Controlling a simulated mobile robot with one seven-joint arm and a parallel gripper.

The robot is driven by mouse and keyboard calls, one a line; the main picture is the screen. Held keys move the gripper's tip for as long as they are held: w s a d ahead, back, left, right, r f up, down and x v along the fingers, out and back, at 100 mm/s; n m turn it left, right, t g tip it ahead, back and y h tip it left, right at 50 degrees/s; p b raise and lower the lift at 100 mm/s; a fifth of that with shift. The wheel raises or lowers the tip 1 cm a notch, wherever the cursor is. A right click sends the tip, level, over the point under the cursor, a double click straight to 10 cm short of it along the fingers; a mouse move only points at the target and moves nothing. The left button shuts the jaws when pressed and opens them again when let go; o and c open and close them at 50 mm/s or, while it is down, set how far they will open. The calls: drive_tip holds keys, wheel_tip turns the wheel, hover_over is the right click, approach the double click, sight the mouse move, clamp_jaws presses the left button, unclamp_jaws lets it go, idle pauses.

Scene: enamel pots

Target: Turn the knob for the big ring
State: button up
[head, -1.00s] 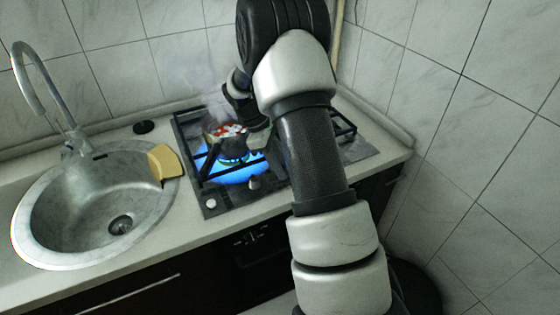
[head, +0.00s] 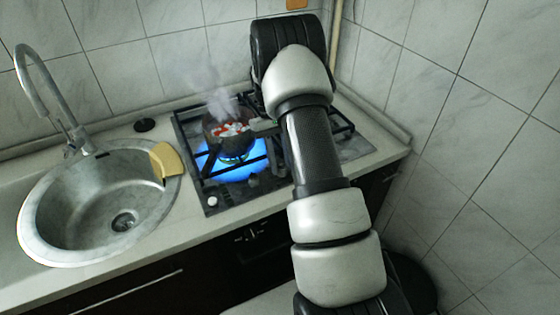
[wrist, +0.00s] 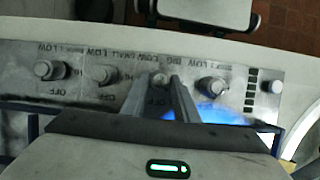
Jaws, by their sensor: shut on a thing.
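In the wrist view the hob's metal panel (wrist: 75,93) carries a row of round knobs with printed labels. The knob near the word BIG (wrist: 160,78) sits between the two fingers of my gripper (wrist: 158,86). The fingers are shut on this knob, one on each side. Steam rises from the pot.
Other knobs stand close on both sides, one at the left (wrist: 103,74) and one at the right (wrist: 212,87). A white button (wrist: 272,87) is at the panel's right end.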

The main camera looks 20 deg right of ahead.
drive_tip(key=m+y, duration=0.1)
drive_tip(key=m, duration=0.3)
drive_tip(key=shift+s+d+m+y, duration=0.1)
drive_tip(key=shift+d+m+y, duration=0.05)
drive_tip(key=shift+m+y, duration=0.2)
drive_tip(key=shift+d+m+t+y, duration=0.1)
drive_tip(key=shift+m+t+y, duration=0.5)
drive_tip(key=shift+m, duration=1.25)
drive_tip(key=o, duration=1.1)
drive_tip(key=shift+c, duration=0.2)
drive_tip(key=p+v, duration=0.1)
drive_tip(key=v, duration=1.6)
drive_tip(key=shift+d, duration=0.2)
